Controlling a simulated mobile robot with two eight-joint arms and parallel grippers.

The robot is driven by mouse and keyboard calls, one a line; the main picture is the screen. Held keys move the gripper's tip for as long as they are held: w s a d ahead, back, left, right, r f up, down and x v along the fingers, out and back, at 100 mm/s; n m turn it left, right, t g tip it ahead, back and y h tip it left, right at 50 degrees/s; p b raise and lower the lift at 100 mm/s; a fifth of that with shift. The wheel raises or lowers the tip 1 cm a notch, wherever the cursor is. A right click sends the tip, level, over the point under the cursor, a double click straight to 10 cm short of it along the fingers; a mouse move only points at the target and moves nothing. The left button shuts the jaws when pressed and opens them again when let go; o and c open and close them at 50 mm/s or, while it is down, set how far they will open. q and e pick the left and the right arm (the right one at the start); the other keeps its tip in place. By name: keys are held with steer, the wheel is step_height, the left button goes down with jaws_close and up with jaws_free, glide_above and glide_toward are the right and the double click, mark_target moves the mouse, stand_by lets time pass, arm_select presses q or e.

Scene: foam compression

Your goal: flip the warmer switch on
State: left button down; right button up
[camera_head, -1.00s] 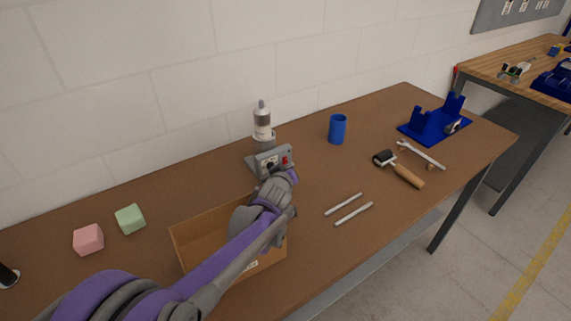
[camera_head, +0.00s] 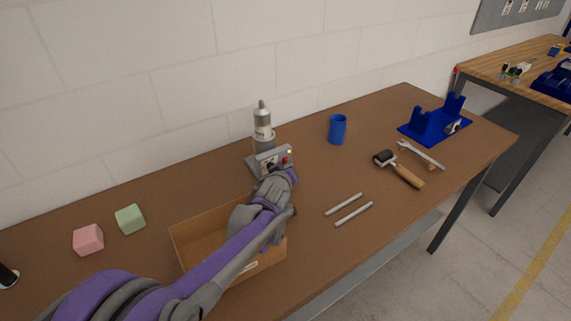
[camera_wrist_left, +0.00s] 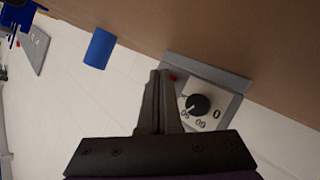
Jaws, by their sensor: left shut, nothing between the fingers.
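The warmer (camera_head: 252,163) is a grey device at the back middle of the table, with a grey-white bottle (camera_head: 263,122) standing upright in it. A small orange light (camera_head: 290,151) glows at the top right of its panel. In the left wrist view its panel shows a black dial (camera_wrist_left: 198,104) with numbers and a bit of the red switch (camera_wrist_left: 172,78), mostly hidden behind my fingers. My left gripper (camera_wrist_left: 160,74) is shut and empty, its fingertips right at the switch; I cannot tell whether they touch it. My right gripper is not in view.
An open cardboard box (camera_head: 205,232) lies under my left arm. A blue cup (camera_head: 337,129) stands right of the warmer. Two metal rods (camera_head: 349,208), a roller (camera_head: 405,172), a wrench (camera_head: 420,155) and a blue fixture (camera_head: 436,125) lie further right.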

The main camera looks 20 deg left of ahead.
arm_select(q)
steer(key=shift+s+d+r+p, duration=0.1)
steer(key=shift+s+d+p, duration=0.3)
steer(key=shift+d, duration=0.15)
steer(key=shift+s+d+r+p, duration=0.2)
steer(key=shift+s+d+p, duration=0.35)
steer(key=shift+d, duration=0.2)
steer(key=shift+s+d+r+p, duration=0.15)
steer(key=shift+s+d+p, duration=0.4)
steer(key=shift+d, duration=0.2)
steer(key=shift+s+d+p, duration=0.3)
steer(key=shift+s+d, duration=0.15)
steer(key=shift+f, duration=0.1)
